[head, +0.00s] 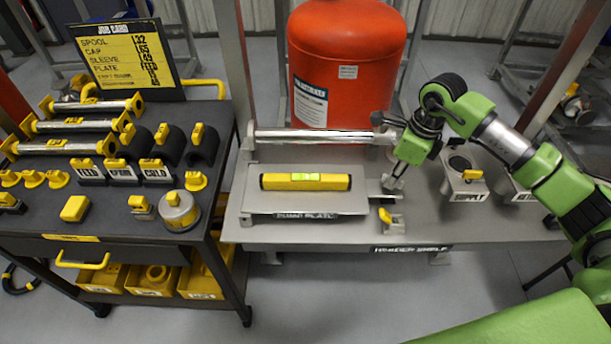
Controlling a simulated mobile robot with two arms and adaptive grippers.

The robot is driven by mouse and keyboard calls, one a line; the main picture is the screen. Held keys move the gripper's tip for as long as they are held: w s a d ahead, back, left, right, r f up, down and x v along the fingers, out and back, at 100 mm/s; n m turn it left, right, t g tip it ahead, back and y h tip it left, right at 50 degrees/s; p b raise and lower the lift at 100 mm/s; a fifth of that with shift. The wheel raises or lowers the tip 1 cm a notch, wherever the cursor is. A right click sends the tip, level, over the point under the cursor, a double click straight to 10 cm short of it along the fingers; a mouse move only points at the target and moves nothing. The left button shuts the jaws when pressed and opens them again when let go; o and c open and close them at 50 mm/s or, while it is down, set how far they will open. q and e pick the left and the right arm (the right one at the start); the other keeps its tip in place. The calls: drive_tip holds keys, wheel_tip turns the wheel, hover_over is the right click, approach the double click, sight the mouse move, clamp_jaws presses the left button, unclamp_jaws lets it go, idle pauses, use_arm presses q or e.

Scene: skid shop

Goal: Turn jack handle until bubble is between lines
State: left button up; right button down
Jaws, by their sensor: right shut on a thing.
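A yellow spirit level (275,182) with a green vial lies on the grey plate (310,205) on the header shelf. The bubble is too small here for me to tell where it sits against the lines. My right gripper (391,184) points down at the plate's right end, shut on the jack handle. The handle and the jack are mostly hidden by the fingers. My left gripper is not in view.
A metal bar (313,134) runs behind the plate, in front of a red tank (346,62). A small yellow-topped block (390,222) stands just in front of my right gripper. Labelled holders (466,188) stand to the right. A black cart (120,222) with yellow-trimmed parts stands left.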

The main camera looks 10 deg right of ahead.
drive_tip(key=shift+n+b, duration=0.35)
drive_tip(key=shift+n, duration=0.55)
drive_tip(key=shift+r+n, duration=0.1)
drive_tip(key=shift+n, duration=0.3)
drive_tip(key=shift+w, duration=0.1)
drive_tip(key=shift+n+b, duration=0.4)
drive_tip(key=shift+n, duration=0.1)
drive_tip(key=shift+n+g+b, duration=0.3)
drive_tip(key=shift+n, duration=0.9)
